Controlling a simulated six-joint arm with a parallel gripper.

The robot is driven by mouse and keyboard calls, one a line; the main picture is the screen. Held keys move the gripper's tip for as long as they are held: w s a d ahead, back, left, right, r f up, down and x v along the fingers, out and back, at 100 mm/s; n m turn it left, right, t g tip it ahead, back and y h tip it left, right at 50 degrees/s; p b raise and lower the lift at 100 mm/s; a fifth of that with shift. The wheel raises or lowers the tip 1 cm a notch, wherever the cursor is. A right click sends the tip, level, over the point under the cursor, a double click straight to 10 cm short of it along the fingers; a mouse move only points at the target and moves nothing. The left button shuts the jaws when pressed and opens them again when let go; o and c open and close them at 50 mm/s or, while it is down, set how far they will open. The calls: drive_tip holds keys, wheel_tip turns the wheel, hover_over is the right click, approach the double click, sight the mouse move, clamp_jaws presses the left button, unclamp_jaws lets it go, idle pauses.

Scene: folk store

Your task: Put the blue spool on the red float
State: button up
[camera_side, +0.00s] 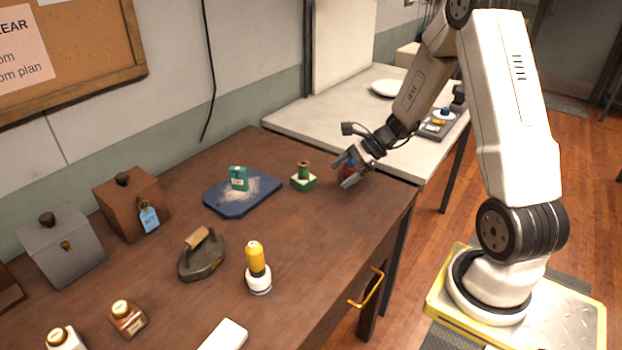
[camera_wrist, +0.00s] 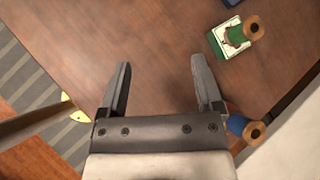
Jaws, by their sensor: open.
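The blue spool (camera_side: 349,163), with a wooden end, is at the far right corner of the brown table, partly hidden by my gripper (camera_side: 341,175). The red float (camera_side: 347,174) shows just under it, and the spool appears to stand on it. In the wrist view the blue spool (camera_wrist: 237,125) is at lower right, outside my right finger, with a sliver of the red float (camera_wrist: 231,107) beside it. My gripper (camera_wrist: 160,68) is open with nothing between its fingers. Most of the float is hidden, so I cannot tell how well the spool is centred.
A green spool (camera_side: 304,168) sits on a green-and-white block (camera_side: 303,183) to the left. An iron (camera_side: 202,258) and yellow-topped bottle (camera_side: 257,266) stand nearer. The right table edge is close.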

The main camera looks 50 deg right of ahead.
drive_tip(key=s+a+r+n+g+h, duration=0.2)
drive_tip(key=a+n, duration=0.6)
drive_tip(key=n, duration=0.4)
drive_tip(key=s+a+r+n+g+h, duration=0.2)
drive_tip(key=s+a+n+h, duration=0.2)
drive_tip(key=s+a+n, duration=0.3)
drive_tip(key=shift+s+a+n+h, duration=0.3)
drive_tip(key=shift+a+n, duration=1)
drive_tip(key=shift+n, duration=1.2)
